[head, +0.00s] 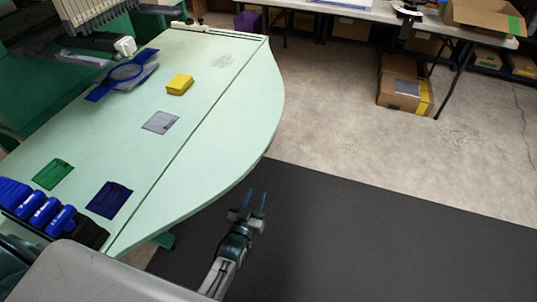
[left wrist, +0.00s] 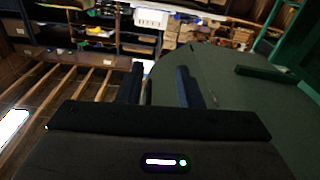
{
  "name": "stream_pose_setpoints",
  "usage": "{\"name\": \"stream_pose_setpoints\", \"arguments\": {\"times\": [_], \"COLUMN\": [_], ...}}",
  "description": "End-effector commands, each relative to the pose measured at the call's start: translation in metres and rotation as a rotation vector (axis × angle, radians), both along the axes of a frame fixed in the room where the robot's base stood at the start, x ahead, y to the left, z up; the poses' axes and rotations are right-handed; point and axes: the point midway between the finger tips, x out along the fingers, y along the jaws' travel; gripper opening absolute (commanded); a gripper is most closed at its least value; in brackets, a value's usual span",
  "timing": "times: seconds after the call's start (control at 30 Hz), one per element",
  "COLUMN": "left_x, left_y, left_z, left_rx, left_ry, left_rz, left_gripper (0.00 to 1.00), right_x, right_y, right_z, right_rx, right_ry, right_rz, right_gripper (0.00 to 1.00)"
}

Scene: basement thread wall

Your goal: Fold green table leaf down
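The pale green table leaf (head: 222,135) is the curved outer part of the pale green table (head: 130,125). A dark seam divides them, and the leaf lies level with the tabletop. My left gripper (head: 254,203) is open and empty, just outside the leaf's curved edge in the head view, apart from it there. In the left wrist view, a dark green surface (left wrist: 222,95), seemingly the leaf's shaded underside, lies behind and right of the spread fingers (left wrist: 159,85). Whether anything touches there, I cannot tell. My right gripper is not in view.
On the main tabletop are a yellow block (head: 179,84), a blue hoop (head: 125,72), several fabric patches, and blue spools (head: 45,212) at the near left. A dark mat (head: 380,235) covers the floor right of the leaf. A white table (head: 350,8) stands at the back.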

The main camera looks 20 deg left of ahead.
Motion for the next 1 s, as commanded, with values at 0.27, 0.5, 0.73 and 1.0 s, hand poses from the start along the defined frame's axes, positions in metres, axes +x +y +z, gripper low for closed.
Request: {"name": "stream_pose_setpoints", "arguments": {"times": [0.27, 0.5, 0.73, 1.0], "left_x": [0.016, 0.034, 0.076, 0.109], "left_y": [-0.009, -0.009, -0.009, -0.009], "left_z": [0.08, 0.099, 0.116, 0.129], "left_rx": [-0.033, -0.034, -0.034, -0.034], "left_ry": [-0.313, -0.348, -0.346, -0.343], "left_rz": [0.01, 0.009, 0.009, 0.01], "left_gripper": [0.32, 0.32, 0.32, 0.32], "right_x": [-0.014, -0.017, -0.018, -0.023], "right_y": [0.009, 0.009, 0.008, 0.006], "right_z": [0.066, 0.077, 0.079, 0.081], "right_rx": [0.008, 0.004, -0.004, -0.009], "right_ry": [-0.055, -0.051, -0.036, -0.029], "right_rz": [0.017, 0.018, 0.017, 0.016], "right_gripper": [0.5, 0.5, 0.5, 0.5]}}
